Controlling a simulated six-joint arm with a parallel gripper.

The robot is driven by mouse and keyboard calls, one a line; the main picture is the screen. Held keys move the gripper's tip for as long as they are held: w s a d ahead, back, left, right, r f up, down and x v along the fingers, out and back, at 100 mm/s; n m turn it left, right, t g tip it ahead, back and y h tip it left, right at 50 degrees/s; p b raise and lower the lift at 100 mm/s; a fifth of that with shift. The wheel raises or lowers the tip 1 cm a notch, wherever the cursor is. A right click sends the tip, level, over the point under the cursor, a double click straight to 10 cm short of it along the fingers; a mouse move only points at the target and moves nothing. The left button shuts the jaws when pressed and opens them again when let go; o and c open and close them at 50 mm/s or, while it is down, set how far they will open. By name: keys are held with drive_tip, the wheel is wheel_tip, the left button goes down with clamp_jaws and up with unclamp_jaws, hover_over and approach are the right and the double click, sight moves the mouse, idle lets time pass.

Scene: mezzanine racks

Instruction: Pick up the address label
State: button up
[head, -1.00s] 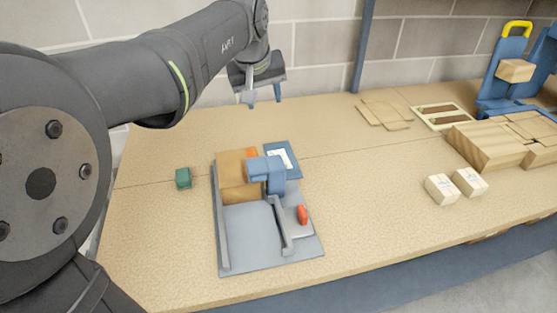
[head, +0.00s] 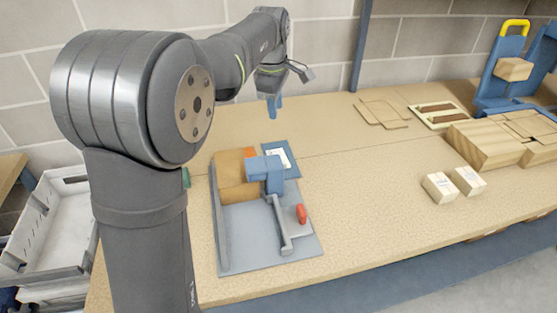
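A small white label (head: 278,157), likely the address label, lies on a dark blue pad (head: 292,172) behind the grey press-like fixture (head: 240,240) on the bench. The fixture's blue block partly covers the pad's near left side. My gripper (head: 273,108) hangs above the back of the bench, up and behind the label and apart from it. Its blue fingers point down and overlap in this view, so their gap is unclear. I see nothing held between them.
The fixture carries an orange-brown box (head: 236,175) and a red knob (head: 301,214). A green block (head: 186,177) is mostly hidden behind my arm. Two small boxes (head: 438,187), wooden blocks (head: 485,146) and flat cardboard (head: 382,113) stand right. A white crate (head: 62,225) is at left.

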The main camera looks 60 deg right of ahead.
drive_tip(key=d+f+n, duration=0.1)
drive_tip(key=f+n, duration=0.1)
drive_tip(key=f, duration=0.3)
drive_tip(key=d+f+n+y, duration=0.1)
drive_tip(key=f+n, duration=0.1)
drive_tip(key=f, duration=0.4)
drive_tip(key=d+f+n, duration=0.1)
drive_tip(key=f+n, duration=0.2)
drive_tip(key=f, duration=0.3)
drive_tip(key=shift+d+y, duration=0.1)
drive_tip(key=shift+y, duration=0.2)
drive_tip(key=f, duration=0.5)
drive_tip(key=shift+s, duration=0.3)
clamp_jaws()
